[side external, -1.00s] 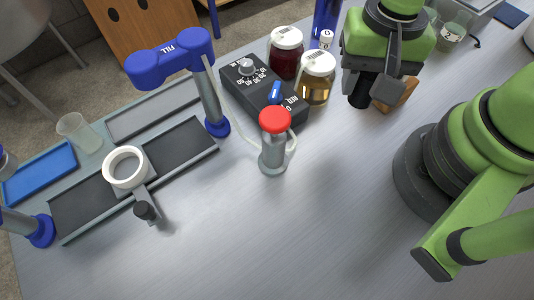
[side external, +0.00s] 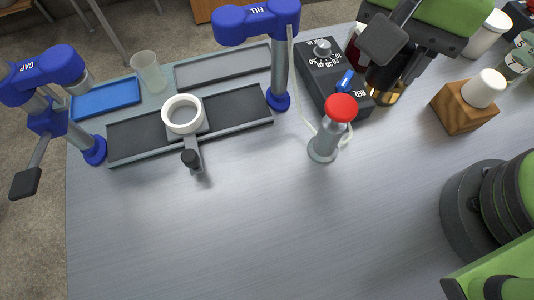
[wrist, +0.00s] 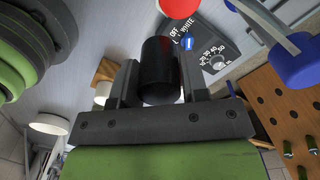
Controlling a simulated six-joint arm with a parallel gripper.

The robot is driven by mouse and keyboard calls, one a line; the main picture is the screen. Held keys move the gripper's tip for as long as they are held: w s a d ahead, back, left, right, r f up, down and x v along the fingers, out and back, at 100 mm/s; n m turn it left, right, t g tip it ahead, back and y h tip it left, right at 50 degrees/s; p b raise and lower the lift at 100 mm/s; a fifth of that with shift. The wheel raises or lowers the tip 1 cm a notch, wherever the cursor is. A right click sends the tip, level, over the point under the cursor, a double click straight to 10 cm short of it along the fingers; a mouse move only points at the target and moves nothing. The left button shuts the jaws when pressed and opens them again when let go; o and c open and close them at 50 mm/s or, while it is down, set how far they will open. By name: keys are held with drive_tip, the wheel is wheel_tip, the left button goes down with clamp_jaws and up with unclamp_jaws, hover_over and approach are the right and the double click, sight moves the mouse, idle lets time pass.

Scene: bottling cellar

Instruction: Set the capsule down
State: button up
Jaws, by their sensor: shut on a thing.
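The capsule is a black cylinder (wrist: 160,70) clasped between the two fingers of my gripper (wrist: 158,82) in the wrist view. In the side view my gripper (side external: 385,62) is at the upper right, and the dark capsule (side external: 380,78) shows below it. My gripper is above the table, in front of the jars and right of the black control box (side external: 328,75). A grey bottle with a red cap (side external: 341,107) stands left of and nearer the camera than the gripper. The gap under the capsule cannot be judged.
A wooden block (side external: 464,112) with a white cup-like piece (side external: 484,88) stands right. A blue FILL post (side external: 279,75), a white ring holder (side external: 183,114), a clear cup (side external: 149,72) and a blue tray (side external: 105,99) are left. The front table is clear.

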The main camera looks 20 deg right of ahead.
drive_tip(key=a, duration=1.1)
drive_tip(key=m, duration=0.2)
hover_over(259, 189)
wheel_tip(259, 189, down, 10)
drive_tip(key=shift+f, duration=2.7)
drive_tip(key=shift+f, duration=0.1)
drive_tip(key=o, duration=0.6)
wheel_tip(259, 189, up, 12)
